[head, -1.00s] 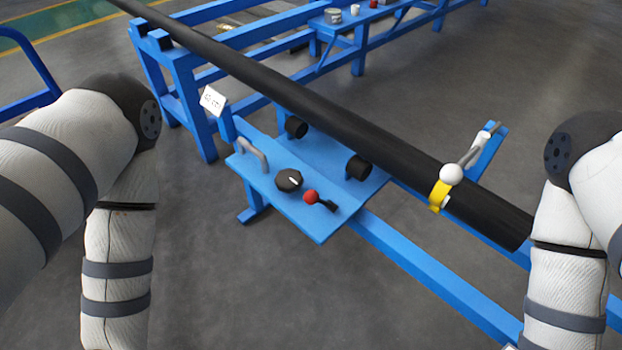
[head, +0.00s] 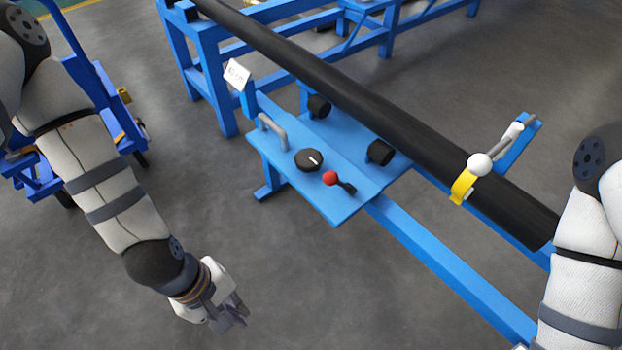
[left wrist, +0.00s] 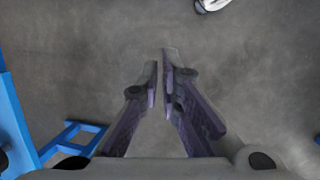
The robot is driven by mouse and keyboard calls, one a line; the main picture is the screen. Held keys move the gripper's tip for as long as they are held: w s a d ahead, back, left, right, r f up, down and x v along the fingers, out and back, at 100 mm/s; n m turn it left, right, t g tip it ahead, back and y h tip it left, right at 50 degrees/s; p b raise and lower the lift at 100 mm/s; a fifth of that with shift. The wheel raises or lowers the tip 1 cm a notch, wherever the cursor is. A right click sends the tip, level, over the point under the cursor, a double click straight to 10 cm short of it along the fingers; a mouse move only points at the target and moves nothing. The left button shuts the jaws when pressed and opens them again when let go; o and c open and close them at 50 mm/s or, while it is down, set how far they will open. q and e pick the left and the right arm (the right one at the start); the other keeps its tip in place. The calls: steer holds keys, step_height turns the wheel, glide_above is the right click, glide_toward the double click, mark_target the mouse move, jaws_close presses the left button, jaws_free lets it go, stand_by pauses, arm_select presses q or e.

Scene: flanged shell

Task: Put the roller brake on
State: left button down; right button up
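A short lever with a red ball knob (head: 330,178) stands on a blue plate (head: 340,212) beside two black rollers (head: 380,152). It looks like the roller brake, but no label confirms this. A black round knob (head: 309,159) with a white mark sits left of it. My left gripper (head: 236,312) is below and left of the plate, clear of it, over bare floor. In the left wrist view, its fingers (left wrist: 159,60) are nearly together, with a narrow gap and nothing between them. My right forearm shows at the right edge, its gripper out of frame.
A long black pipe (head: 330,88) runs above the rollers on a blue frame. A grey handle (head: 272,130) and white sign (head: 237,74) are at the plate's left. Floor below is free.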

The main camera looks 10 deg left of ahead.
arm_select(q)
steer(key=w+r+n+t+h, duration=0.1)
steer(key=w+r+n+t, duration=0.1)
steer(key=w, duration=0.4)
steer(key=w+a+r+n+t+h, duration=0.1)
steer(key=w+r+n+t, duration=0.1)
steer(key=w+r+n, duration=0.3)
steer(key=w+r+n+t+h, duration=0.1)
steer(key=w+r+n, duration=0.3)
steer(key=w, duration=0.5)
steer(key=shift+a+r+n+t+b, duration=0.25)
steer(key=shift+a+n+t+b, duration=0.1)
steer(key=shift+t, duration=0.15)
arm_select(e)
steer(key=shift+s+f, duration=0.55)
arm_select(q)
steer(key=shift+d, duration=0.1)
arm_select(e)
steer(key=shift+g, duration=0.3)
